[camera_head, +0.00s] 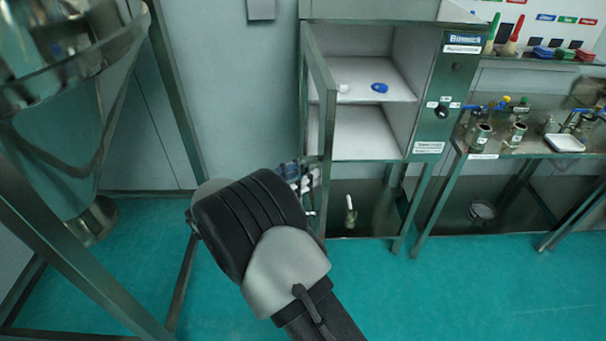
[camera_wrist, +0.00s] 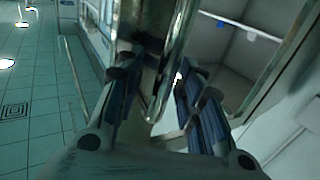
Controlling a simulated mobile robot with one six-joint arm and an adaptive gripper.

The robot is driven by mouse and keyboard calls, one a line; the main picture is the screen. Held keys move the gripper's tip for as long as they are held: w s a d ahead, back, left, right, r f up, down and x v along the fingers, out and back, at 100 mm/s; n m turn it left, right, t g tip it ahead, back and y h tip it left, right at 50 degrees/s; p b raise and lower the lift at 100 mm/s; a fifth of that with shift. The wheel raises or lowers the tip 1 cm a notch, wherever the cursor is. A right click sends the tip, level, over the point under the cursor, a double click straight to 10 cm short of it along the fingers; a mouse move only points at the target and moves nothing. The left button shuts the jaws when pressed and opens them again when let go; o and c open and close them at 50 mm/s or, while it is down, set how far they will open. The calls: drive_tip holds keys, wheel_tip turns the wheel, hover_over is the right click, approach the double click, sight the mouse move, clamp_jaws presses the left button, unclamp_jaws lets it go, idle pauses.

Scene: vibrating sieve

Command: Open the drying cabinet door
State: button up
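The drying cabinet (camera_head: 425,85) stands at the upper middle of the head view. Its metal-framed door (camera_head: 329,120) is swung open toward me on the cabinet's left side, so the white interior shows. My gripper (camera_head: 300,180) is at the lower part of the door, partly hidden behind my wrist. In the wrist view my gripper's fingers (camera_wrist: 155,90) are apart. A shiny metal bar (camera_wrist: 179,45), apparently the door handle, and part of the door frame run between them. I cannot tell whether either finger touches the metal.
A blue item (camera_head: 380,87) and a small white item lie on the cabinet's shelf (camera_head: 400,96). A bench (camera_head: 485,150) with glassware stands to the right. A metal frame with a large vessel (camera_head: 75,110) stands at the left. The floor in front is clear at lower right.

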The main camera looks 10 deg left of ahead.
drive_tip(key=v, duration=1.2)
idle(0.4)
